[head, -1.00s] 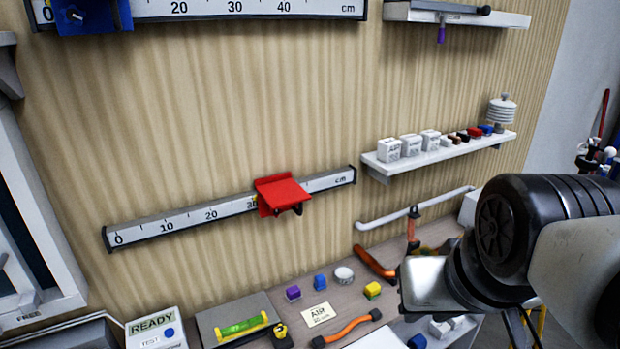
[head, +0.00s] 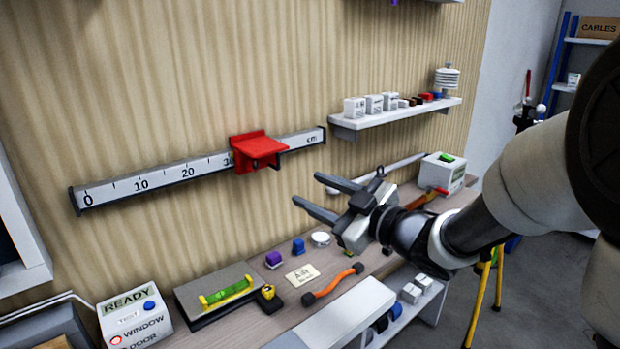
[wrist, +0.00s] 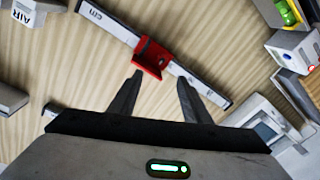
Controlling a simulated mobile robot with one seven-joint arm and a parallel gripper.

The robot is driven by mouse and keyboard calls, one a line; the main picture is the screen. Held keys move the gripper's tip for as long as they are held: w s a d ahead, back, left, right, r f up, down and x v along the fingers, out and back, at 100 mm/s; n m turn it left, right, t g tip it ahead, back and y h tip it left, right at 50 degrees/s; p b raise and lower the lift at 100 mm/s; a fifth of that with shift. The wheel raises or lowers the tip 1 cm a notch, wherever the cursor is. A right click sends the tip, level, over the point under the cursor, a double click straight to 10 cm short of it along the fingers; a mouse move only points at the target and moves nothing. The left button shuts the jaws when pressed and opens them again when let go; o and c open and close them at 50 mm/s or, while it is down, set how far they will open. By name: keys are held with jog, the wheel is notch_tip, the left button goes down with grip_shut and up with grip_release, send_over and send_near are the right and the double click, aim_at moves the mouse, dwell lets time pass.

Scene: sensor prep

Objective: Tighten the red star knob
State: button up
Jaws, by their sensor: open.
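A red sliding carriage (head: 257,150) sits on the lower wall rail (head: 195,172), just past the 30 mark. I cannot make out a separate star knob on it; its underside is mostly hidden. My gripper (head: 309,190) is open and empty, to the lower right of the carriage and apart from it, with its fingers pointing left. In the wrist view the carriage (wrist: 150,56) and rail (wrist: 108,24) show beyond the two spread fingertips (wrist: 160,79), roughly in line with the gap between them.
A white shelf (head: 400,118) with small blocks juts from the wall at right. The wall between carriage and bench is clear.

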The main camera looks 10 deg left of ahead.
send_near(256, 166)
jog(key=x, duration=0.8)
jog(key=shift+w+a, duration=0.15)
jog(key=c, duration=1)
